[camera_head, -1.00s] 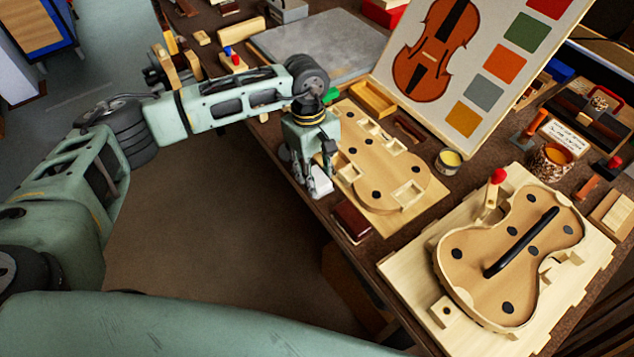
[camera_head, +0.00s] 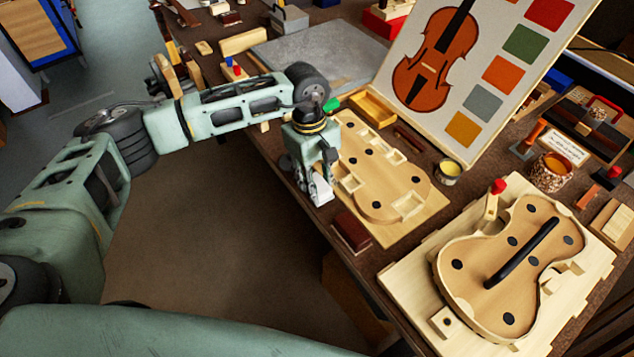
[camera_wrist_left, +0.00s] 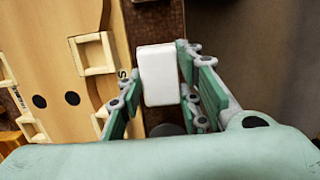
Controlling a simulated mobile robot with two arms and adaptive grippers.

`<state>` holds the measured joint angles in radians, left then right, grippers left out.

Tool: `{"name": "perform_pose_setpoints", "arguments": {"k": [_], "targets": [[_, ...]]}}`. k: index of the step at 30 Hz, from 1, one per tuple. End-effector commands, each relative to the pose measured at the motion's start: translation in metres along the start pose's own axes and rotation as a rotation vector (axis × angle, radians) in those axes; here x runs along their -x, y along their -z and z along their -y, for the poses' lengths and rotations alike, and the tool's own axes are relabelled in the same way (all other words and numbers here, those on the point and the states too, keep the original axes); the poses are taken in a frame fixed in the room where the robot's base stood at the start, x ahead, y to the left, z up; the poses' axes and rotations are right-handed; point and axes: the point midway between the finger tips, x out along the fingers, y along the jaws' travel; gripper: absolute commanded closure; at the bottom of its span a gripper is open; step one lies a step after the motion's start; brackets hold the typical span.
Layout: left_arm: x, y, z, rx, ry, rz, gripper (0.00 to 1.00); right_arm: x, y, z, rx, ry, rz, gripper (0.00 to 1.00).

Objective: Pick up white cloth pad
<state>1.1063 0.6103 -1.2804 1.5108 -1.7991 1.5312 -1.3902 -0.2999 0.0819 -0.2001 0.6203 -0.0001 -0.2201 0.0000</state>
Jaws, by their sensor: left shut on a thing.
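The white cloth pad (camera_wrist_left: 158,75) is a small rounded white block. In the left wrist view it sits between the two fingers of my left gripper (camera_wrist_left: 160,98), which is shut on it. In the head view the pad (camera_head: 320,192) shows at the lower tip of my left gripper (camera_head: 318,186), by the near left edge of the bench. The fingers hide part of the pad there. I cannot tell how far it is above the bench top. My right gripper is not in view.
A wooden violin-shaped form board (camera_head: 385,180) lies just right of my left gripper. A dark red-brown block (camera_head: 350,230) lies close below it at the bench edge. A second form (camera_head: 500,270) with a black handle stands at right. Open floor is left of the bench.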

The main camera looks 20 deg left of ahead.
Motion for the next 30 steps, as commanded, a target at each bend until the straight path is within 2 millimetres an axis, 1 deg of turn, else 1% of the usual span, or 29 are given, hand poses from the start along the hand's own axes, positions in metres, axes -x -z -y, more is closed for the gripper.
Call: {"name": "perform_pose_setpoints", "arguments": {"k": [1, 5, 7, 15, 19, 24, 30], "targets": [[0.01, -0.001, -0.001, 0.0, -0.003, -0.001, 0.9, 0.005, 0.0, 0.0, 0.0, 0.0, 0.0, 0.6], [0.034, -0.005, -0.001, 0.0, -0.002, -0.002, 0.9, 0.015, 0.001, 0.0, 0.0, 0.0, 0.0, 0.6], [0.038, -0.019, -0.007, -0.007, -0.003, 0.001, 0.9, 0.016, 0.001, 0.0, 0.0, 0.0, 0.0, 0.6], [0.065, -0.079, -0.036, -0.006, -0.002, -0.001, 0.9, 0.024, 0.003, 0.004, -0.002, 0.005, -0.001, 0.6], [0.074, -0.099, -0.045, -0.003, -0.001, -0.001, 0.9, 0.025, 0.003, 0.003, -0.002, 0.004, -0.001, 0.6], [0.081, -0.114, -0.052, -0.001, 0.0, 0.0, 0.9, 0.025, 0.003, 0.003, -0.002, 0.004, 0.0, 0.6], [0.082, -0.117, -0.054, 0.001, 0.001, 0.0, 0.9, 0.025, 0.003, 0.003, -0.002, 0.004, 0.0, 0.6]]}}
